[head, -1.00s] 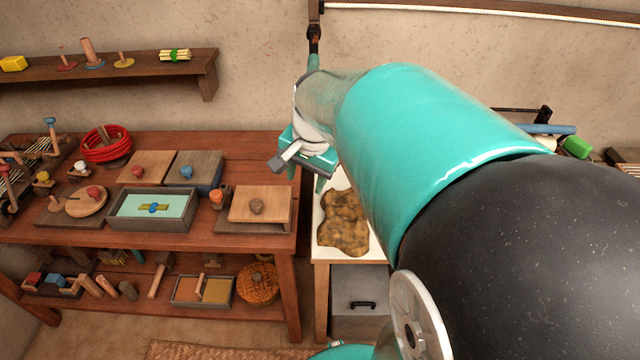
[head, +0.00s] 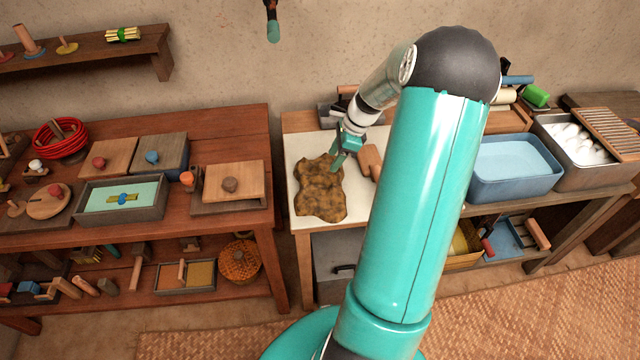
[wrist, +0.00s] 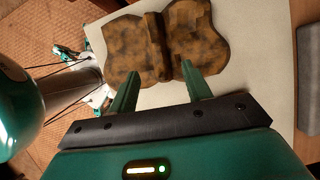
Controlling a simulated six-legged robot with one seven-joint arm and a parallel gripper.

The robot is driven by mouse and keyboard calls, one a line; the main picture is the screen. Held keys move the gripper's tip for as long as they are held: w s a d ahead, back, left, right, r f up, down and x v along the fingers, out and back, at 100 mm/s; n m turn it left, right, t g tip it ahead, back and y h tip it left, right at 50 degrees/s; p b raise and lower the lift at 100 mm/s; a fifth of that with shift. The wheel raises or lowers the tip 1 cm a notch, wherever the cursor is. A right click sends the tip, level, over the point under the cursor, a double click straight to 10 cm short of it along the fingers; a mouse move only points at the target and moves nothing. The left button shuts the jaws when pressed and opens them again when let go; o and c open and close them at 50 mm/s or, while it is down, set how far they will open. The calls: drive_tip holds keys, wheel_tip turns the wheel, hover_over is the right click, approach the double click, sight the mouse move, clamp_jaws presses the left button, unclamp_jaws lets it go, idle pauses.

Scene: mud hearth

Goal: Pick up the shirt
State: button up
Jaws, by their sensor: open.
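The shirt (head: 322,192) is a brown, dark-mottled, rumpled piece lying on a white board (head: 300,150) on the bench right of the long table. My gripper (head: 338,162) is at its upper right edge, pointing down, with its fingers apart. In the wrist view the shirt (wrist: 195,45) shows a raised fold down its middle. My gripper's two fingers (wrist: 158,72) reach toward its near edge, open with nothing held between them. Whether the fingertips touch the cloth I cannot tell.
A wooden block-like item (head: 369,162) lies just right of my gripper. A blue basin (head: 512,185) and a metal tub (head: 610,172) stand farther right. The wooden table (head: 240,125) at left holds boxes and lidded trays.

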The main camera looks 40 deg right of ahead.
sight(322, 176)
drive_tip(key=x, duration=0.8)
drive_tip(key=shift+a+f, duration=0.25)
drive_tip(key=shift+a, duration=0.05)
drive_tip(key=c, duration=0.9)
